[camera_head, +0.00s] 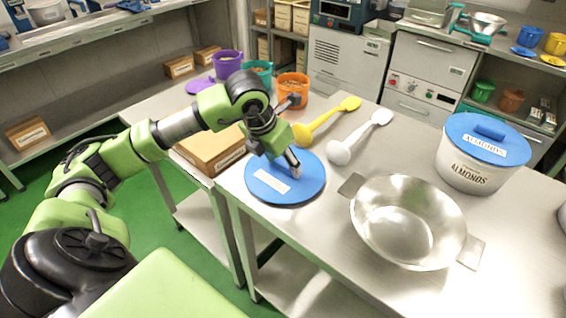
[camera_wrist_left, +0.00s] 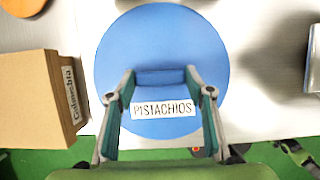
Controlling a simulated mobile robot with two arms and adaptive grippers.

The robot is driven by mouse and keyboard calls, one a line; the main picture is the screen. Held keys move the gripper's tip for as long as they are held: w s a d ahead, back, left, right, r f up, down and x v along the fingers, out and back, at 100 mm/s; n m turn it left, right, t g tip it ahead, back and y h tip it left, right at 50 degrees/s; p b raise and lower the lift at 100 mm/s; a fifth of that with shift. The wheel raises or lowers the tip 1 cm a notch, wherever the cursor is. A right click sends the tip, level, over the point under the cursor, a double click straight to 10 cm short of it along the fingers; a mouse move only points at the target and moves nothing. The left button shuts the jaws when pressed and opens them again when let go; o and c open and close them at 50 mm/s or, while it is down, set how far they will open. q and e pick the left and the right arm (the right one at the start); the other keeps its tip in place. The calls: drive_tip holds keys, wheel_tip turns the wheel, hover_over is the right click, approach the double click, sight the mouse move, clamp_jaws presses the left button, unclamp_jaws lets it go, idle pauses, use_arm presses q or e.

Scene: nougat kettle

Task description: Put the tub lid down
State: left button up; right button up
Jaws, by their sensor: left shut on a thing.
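The tub lid, a round blue lid with a white label (camera_head: 310,182), is at the table's left front edge in the head view. It also shows in the left wrist view, labelled PISTACHIOS (camera_wrist_left: 160,40). My left gripper (camera_head: 291,163) comes down over it, and its two fingers are shut on the lid's raised handle (camera_wrist_left: 160,77). The lid looks level and covers part of the table edge. I cannot tell whether it touches the tabletop. My right gripper is not in view.
A steel pan (camera_head: 405,225) stands right of the lid. Behind it lie a white spoon (camera_head: 355,140) and a yellow spoon (camera_head: 322,124). A cardboard box (camera_head: 212,150) is close left. A lidded ALMONDS tub (camera_head: 475,176) stands at the right, and an orange bucket (camera_head: 293,87) behind.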

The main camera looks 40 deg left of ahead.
use_arm(q)
drive_tip(key=o, duration=1.1)
drive_tip(key=shift+o, duration=0.2)
drive_tip(key=v, duration=1.2)
